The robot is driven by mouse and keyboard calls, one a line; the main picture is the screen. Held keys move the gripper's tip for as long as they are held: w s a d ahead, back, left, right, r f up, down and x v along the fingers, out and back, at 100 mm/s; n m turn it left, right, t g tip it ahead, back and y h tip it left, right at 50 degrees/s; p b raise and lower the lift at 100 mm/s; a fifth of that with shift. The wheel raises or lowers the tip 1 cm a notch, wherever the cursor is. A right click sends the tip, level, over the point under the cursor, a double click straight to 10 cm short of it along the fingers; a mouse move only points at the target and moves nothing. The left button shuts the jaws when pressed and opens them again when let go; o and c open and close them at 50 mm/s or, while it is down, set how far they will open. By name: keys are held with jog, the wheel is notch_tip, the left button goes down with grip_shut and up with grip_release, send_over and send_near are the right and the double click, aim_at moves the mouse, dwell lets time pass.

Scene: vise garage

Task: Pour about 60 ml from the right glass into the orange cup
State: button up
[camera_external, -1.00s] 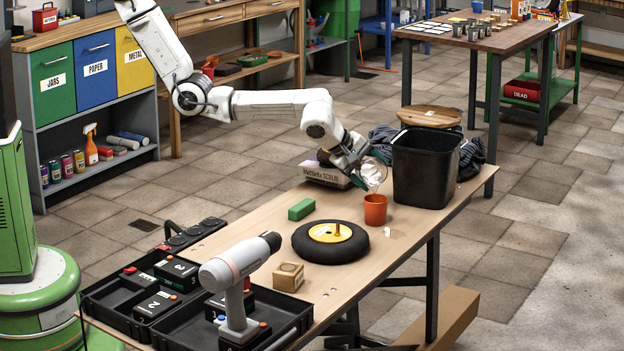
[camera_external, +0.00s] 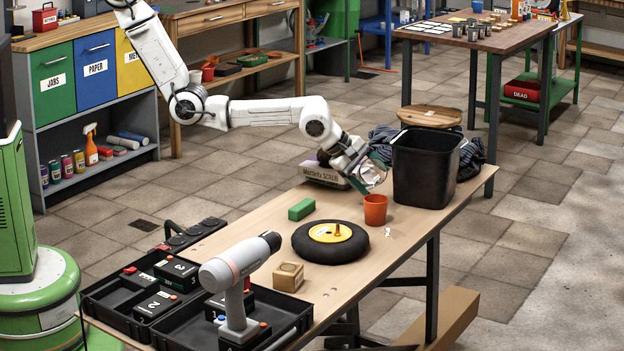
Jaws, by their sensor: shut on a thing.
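The orange cup (camera_external: 375,210) stands upright on the workbench (camera_external: 262,224), between the black bin and the tyre. My gripper (camera_external: 374,176) is just above and behind the cup, shut on a clear glass (camera_external: 377,181). The glass is small and hard to make out against the gripper and the bin. It looks tilted, close over the cup's rim. I cannot see the liquid level in the glass or in the cup. A second glass cannot be made out.
A black bin (camera_external: 424,170) stands close to the right of my gripper. A black tyre with a yellow hub (camera_external: 330,233), a green block (camera_external: 301,209), a wooden block (camera_external: 288,276) and a drill (camera_external: 238,280) are nearer. A Mattleity SCRUB box (camera_external: 322,173) lies behind.

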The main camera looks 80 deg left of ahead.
aim_at(369, 161)
jog(key=shift+a+f, duration=0.15)
jog(key=shift+f, duration=0.2)
jog(key=shift+n+h, duration=0.4)
jog(key=shift+h, duration=0.4)
notch_tip(369, 161, up, 4)
jog(key=shift+r+p, duration=0.1)
jog(key=shift+p, duration=1.1)
jog(key=shift+f+h+b, duration=0.3)
jog(key=shift+f+b, duration=0.25)
jog(key=shift+b, duration=0.1)
jog(key=shift+f+n+h+b, duration=0.3)
jog(key=shift+h+b, duration=0.1)
jog(key=shift+b, duration=0.25)
jog(key=shift+a+f+b, duration=0.15)
jog(key=shift+f+b, duration=0.3)
jog(key=shift+b, duration=0.15)
jog(key=shift+f, duration=0.1)
